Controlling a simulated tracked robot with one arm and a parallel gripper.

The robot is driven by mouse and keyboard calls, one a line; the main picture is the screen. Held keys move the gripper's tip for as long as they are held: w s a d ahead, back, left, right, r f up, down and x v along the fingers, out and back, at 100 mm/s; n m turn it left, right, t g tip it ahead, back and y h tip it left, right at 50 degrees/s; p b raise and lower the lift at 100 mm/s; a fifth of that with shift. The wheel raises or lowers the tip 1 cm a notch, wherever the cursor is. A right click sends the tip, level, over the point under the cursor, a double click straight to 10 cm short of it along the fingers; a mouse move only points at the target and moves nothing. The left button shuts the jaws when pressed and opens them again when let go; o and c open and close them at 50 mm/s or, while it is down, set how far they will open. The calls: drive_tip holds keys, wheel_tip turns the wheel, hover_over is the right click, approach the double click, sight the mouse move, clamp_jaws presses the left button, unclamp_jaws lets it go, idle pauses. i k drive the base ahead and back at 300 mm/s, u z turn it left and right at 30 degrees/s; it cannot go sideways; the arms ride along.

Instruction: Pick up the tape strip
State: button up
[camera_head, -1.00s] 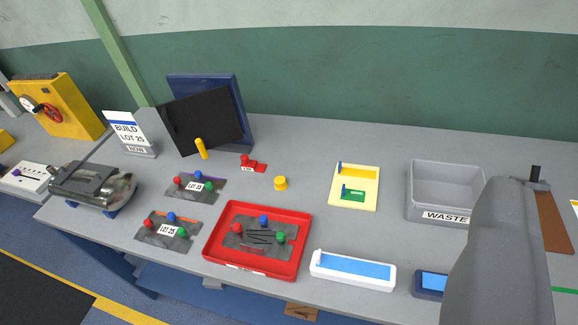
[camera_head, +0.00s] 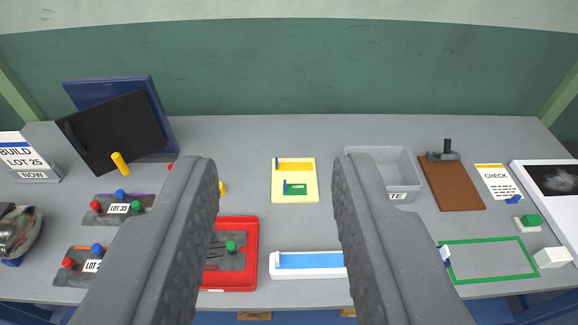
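My gripper (camera_head: 272,165) reaches in from the bottom of the view, its two thick grey fingers wide apart with nothing between them. A flat blue strip (camera_head: 310,261) lies in a long white tray (camera_head: 305,275) near the bench's front edge, below the gap between the fingertips in the picture. The right finger covers the tray's right end. This strip may be the tape strip, but I cannot tell for sure. A yellow board (camera_head: 295,198) with small blue and green parts lies farther back, in line with the gap.
A red tray (camera_head: 254,250) with a grey plate stands left of the white tray, partly behind the left finger. A grey waste bin (camera_head: 404,170), a brown clipboard (camera_head: 452,188) and a green-outlined area (camera_head: 490,258) are to the right.

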sight(306, 166)
drive_tip(key=u, duration=0.1)
drive_tip(key=i, duration=1)
drive_tip(key=z, duration=0.1)
